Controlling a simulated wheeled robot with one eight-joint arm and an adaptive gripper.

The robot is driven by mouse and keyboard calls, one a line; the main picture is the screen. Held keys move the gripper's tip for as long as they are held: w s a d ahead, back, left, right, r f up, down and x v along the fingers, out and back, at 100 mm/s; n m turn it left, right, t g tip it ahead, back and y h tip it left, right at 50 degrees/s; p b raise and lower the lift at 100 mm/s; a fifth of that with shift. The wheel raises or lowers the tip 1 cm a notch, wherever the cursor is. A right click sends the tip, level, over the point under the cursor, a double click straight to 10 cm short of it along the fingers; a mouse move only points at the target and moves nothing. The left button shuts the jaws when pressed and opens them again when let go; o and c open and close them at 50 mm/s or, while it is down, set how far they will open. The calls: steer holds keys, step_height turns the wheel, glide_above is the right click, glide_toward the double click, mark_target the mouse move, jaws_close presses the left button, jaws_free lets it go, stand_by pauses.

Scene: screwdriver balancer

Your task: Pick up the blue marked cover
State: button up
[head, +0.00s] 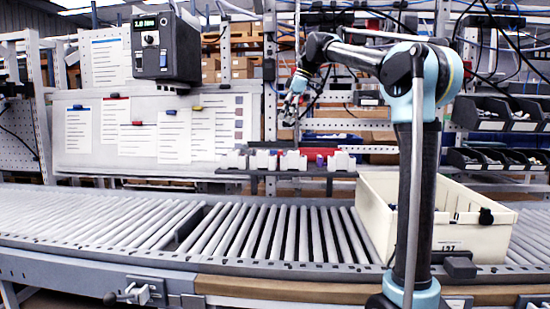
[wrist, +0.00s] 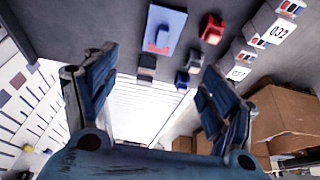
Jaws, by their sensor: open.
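My gripper (head: 297,88) hangs open and empty above the parts shelf in the head view. In the wrist view its two blue fingers are wide apart (wrist: 158,72), with nothing between them. A flat blue piece (wrist: 172,24) lies on the dark grey surface beyond the fingertips. White blocks (wrist: 240,73) with coloured marks and number labels stand further right. I cannot tell which of these is the blue marked cover.
Below the shelf (head: 285,172), which holds a row of white parts (head: 293,161), runs a roller conveyor (head: 265,232). A cream crate (head: 475,237) stands on it at right. Black bins (head: 490,113) and hanging cables are behind my arm. Cardboard boxes (wrist: 290,115) show in the wrist view.

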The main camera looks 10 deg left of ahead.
glide_above(274, 151)
steer(key=w+d, duration=0.1)
steer(key=d, duration=0.1)
step_height(274, 151, down, 8)
steer(key=shift+w+a, duration=0.15)
steer(key=shift+x, duration=3.15)
steer(key=c, duration=1.2)
step_height(274, 151, up, 10)
